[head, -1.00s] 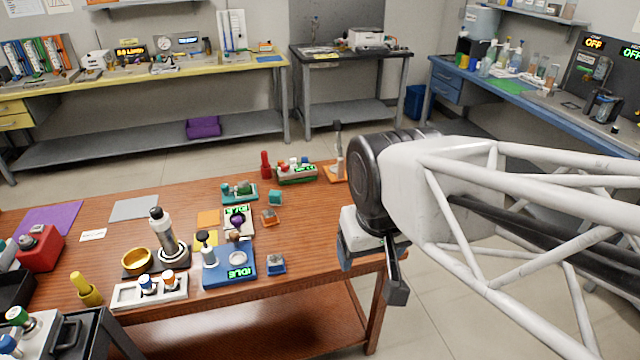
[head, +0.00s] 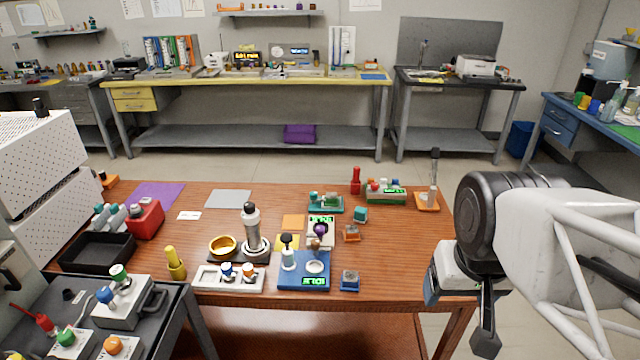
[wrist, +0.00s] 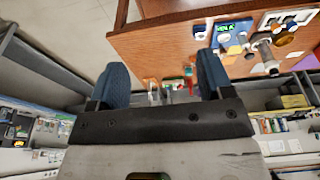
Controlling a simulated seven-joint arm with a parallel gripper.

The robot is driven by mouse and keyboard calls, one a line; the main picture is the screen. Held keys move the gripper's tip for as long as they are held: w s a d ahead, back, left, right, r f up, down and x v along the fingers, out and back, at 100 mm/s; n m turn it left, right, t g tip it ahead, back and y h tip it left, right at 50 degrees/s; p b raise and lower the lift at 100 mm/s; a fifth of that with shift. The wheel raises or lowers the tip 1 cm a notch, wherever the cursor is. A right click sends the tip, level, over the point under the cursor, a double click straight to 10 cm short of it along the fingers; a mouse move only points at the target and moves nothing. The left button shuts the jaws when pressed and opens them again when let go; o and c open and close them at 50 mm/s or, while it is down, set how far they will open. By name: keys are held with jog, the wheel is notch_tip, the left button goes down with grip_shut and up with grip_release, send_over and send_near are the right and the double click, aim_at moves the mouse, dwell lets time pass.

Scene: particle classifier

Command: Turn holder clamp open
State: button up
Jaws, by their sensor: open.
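I cannot tell for sure which part is the holder clamp. An orange-based stand with an upright post (head: 428,196) stands at the table's back right corner. A black-based stand with a silver and black cylinder (head: 252,228) stands beside a gold bowl (head: 223,246). A blue device with a lit display (head: 303,272) sits to its right. My gripper (wrist: 163,76) is open, with two blue fingers apart and nothing between them in the wrist view. In the head view it hangs off the table's right end, away from all these objects, with its fingertips partly hidden.
The wooden table (head: 400,262) is bare at its right front. A white tray (head: 210,279) holds small capped parts. Benches line the far wall.

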jog(key=shift+c, duration=1.2)
jog(key=shift+w+r, duration=0.2)
jog(key=shift+w, duration=0.15)
jog(key=w+a+r+m, duration=0.1)
jog(key=w+a+r, duration=0.1)
jog(key=w, duration=0.7)
jog(key=w+a+r+m, duration=0.1)
jog(key=w+r, duration=0.1)
jog(key=w, duration=0.8)
jog(key=m+g, duration=0.3)
jog(key=m, duration=0.4)
send_over(313, 193)
jog(key=f, duration=2.9)
jog(key=shift+d+f, duration=0.2)
jog(key=shift+w+a+f, duration=0.1)
jog(key=shift+w+f, duration=0.05)
jog(key=shift+f, duration=0.15)
jog(key=shift+f, duration=0.1)
jog(key=shift+f, duration=3.8)
